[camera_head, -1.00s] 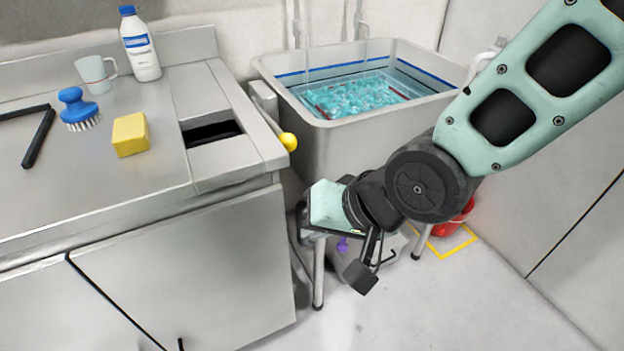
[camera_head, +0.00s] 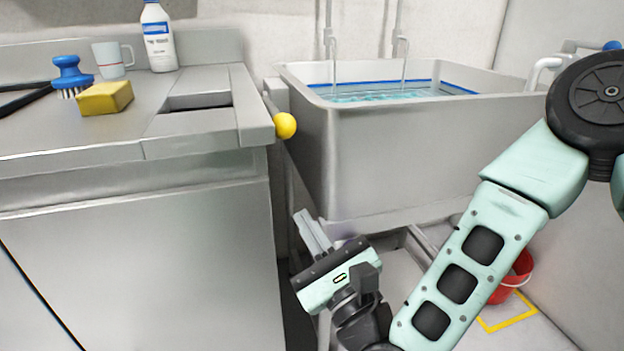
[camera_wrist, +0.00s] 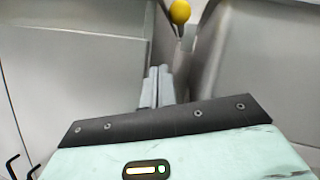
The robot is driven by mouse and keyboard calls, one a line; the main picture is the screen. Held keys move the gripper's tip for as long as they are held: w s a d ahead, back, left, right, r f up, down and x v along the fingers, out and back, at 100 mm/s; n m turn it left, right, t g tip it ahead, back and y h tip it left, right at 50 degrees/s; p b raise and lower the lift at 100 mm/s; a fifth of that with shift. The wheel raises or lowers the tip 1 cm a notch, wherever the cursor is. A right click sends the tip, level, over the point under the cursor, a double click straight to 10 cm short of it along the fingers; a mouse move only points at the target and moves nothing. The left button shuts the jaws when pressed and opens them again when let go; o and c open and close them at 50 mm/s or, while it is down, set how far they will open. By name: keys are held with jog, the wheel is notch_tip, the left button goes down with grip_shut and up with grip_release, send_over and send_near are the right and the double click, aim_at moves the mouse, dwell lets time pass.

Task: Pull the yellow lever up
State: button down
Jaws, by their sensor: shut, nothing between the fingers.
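The yellow lever's round knob (camera_head: 285,125) sticks out at the right end of the steel counter, in the gap beside the sink. Its thin grey rod (camera_head: 269,102) runs back from the knob along the counter's edge. The knob also shows in the wrist view (camera_wrist: 180,11), at the top, beyond my fingertips. My gripper (camera_head: 312,222) is below the knob and slightly to its right, fingers pointing up, apart from it. In the wrist view the fingers (camera_wrist: 157,78) are shut together with nothing between them.
The steel sink (camera_head: 420,135) with blue water stands right of the lever. The counter (camera_head: 95,140) is on the left, with a yellow sponge (camera_head: 105,98), blue brush (camera_head: 70,75), mug (camera_head: 112,60) and bottle (camera_head: 158,38) on it. A red bucket (camera_head: 515,275) is on the floor.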

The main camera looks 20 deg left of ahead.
jog(key=d+m+t, duration=0.1)
jog(key=w+d+f+m+t+h, duration=0.1)
jog(key=m, duration=0.1)
jog(key=shift+d+b, duration=0.1)
jog(key=shift+b, duration=0.2)
jog(key=s+r+x, duration=0.1)
jog(key=r+x, duration=0.1)
jog(key=x, duration=1)
jog(key=shift+w+r, duration=0.2)
jog(key=shift+r, duration=0.25)
jog(key=shift+r, duration=0.1)
